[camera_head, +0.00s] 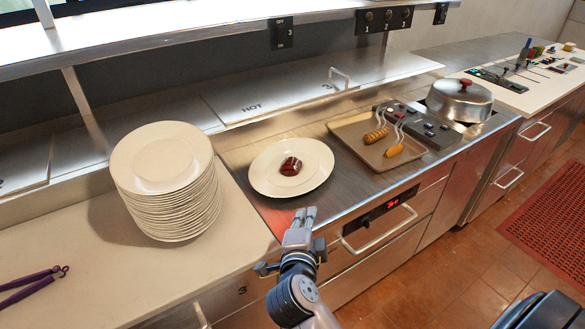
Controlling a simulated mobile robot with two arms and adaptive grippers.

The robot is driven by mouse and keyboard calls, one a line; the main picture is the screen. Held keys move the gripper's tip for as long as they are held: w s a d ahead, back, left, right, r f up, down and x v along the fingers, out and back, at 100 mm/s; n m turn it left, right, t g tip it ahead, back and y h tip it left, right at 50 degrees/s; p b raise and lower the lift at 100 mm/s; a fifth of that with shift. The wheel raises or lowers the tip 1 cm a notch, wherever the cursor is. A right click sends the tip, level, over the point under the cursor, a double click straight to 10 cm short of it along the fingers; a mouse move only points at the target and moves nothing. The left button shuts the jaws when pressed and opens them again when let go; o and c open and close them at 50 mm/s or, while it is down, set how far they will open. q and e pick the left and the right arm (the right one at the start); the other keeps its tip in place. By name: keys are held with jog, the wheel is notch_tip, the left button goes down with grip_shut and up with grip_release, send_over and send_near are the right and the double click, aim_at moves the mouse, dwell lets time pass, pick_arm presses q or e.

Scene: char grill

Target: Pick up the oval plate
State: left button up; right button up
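The oval plate (262,177) is white and lies flat on the steel counter in the middle of the head view. A small dark red-brown piece of food (291,166) sits at its centre. My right gripper (304,214) is just in front of the plate's near rim, with its fingertips pointing at it. The two fingertips show close together with only a narrow gap. I cannot tell whether they touch the rim or hold anything. My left gripper is not in view.
A tall stack of white plates (166,185) stands to the left. Purple tongs (28,287) lie at far left. A steel shelf (200,35) overhangs behind.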

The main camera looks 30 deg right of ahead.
jog(key=p, duration=0.1)
send_near(314, 185)
jog(key=x, duration=0.4)
jog(key=shift+w+f, duration=0.2)
jog(key=shift+w, duration=0.15)
jog(key=x, duration=0.5)
jog(key=shift+w+d+f+p, duration=0.15)
jog(key=shift+d+p, duration=0.15)
jog(key=shift+d, duration=0.1)
jog(key=shift+a, duration=0.1)
grip_shut()
jog(key=shift+r, duration=0.2)
